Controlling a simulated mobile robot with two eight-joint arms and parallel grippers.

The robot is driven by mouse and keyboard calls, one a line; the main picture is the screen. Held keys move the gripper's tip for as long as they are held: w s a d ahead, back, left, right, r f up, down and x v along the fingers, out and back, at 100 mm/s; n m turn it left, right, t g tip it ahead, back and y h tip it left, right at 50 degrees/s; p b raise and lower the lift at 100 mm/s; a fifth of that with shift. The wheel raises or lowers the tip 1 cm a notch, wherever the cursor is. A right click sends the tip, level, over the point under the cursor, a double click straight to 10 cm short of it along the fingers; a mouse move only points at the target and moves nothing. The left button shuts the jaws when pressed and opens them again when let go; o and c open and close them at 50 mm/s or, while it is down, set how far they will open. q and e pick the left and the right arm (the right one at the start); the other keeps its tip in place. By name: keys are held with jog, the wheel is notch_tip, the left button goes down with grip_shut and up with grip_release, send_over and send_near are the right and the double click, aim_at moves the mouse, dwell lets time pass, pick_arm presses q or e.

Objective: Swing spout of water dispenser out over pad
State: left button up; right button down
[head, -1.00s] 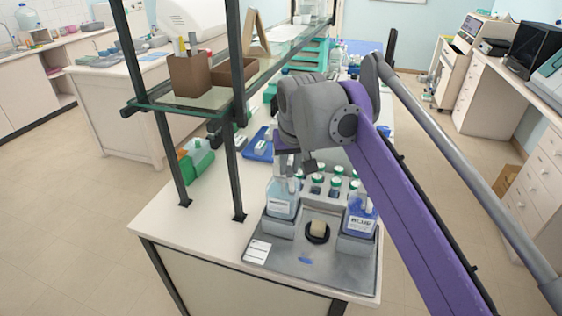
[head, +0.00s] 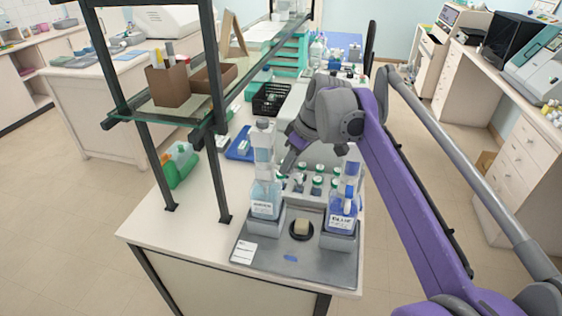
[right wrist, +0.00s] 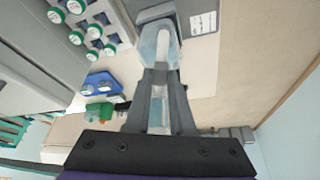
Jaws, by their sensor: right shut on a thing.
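The water dispenser (head: 265,200) is a clear, pale-blue bottle with a tall upper part, standing upright on the left of a grey tray (head: 290,270). My right gripper (head: 287,168) reaches it from the upper right, tilted down, beside its upper part. In the right wrist view, my right gripper's fingers (right wrist: 165,85) close around the white spout (right wrist: 162,105), with the pale-blue bottle (right wrist: 155,40) beyond them. The spout's exact direction is hard to tell. The beige pad (head: 302,227) sits in a round black holder in the middle of the tray. My left gripper is not in view.
A blue-labelled dispenser (head: 343,208) stands at the tray's right. Several green-capped jars (head: 317,183) stand in a grey rack behind. A glass shelf (head: 165,115) on dark posts stands to the left. The tray front is clear.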

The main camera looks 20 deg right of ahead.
dwell(0.3)
jog(key=c, duration=0.8)
grip_release()
jog(key=shift+o, duration=0.2)
jog(key=p+v, duration=0.1)
jog(key=v, duration=0.9)
jog(key=shift+d+r, duration=0.2)
jog(key=shift+r, duration=0.2)
